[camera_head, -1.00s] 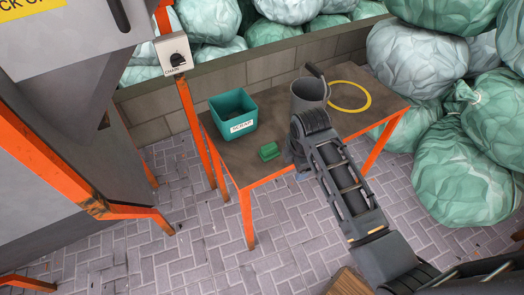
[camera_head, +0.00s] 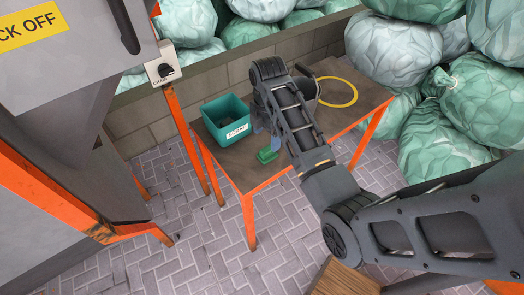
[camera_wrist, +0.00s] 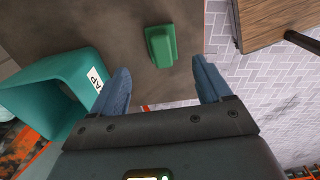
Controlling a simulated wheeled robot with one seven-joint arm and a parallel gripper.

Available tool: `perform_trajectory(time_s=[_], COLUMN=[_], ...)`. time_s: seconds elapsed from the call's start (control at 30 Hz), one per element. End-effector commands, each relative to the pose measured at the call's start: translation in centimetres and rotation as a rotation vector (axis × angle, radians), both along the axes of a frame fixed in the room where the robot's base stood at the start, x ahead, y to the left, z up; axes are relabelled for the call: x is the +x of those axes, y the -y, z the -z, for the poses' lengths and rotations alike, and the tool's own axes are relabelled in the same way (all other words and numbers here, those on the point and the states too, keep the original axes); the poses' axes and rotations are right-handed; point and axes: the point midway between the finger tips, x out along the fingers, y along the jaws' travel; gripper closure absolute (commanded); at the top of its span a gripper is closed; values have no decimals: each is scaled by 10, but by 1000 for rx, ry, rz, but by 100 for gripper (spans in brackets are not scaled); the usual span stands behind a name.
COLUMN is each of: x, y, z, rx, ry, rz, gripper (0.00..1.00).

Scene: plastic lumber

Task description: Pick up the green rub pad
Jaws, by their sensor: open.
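The green rub pad (camera_head: 267,155) lies on the brown tabletop (camera_head: 232,163) near its front left edge, in front of the teal scrap bin. In the wrist view the pad (camera_wrist: 161,46) shows whole, with a raised grip on its back. My gripper (camera_wrist: 163,88) is open and empty, its two blue fingers spread apart. The pad lies beyond the fingertips, lined up with the gap between them and not touched. In the head view my wrist hides part of the table, and only a bit of a blue finger shows beside the pad.
The teal scrap bin (camera_head: 226,120) stands left of my gripper, close to one finger in the wrist view. A yellow ring (camera_head: 338,92) lies on the table's right side. A grey container behind my arm is mostly hidden. A wooden surface (camera_head: 342,280) is at the bottom.

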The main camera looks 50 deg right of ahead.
Motion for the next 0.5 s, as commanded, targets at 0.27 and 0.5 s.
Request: perform_trajectory(time_s=[0.27,0.5], x=[-2,-3], y=[-1,-1], z=[29,63], rx=[1,2], ry=[-2,-2], rz=[0,1], gripper=[22,22])
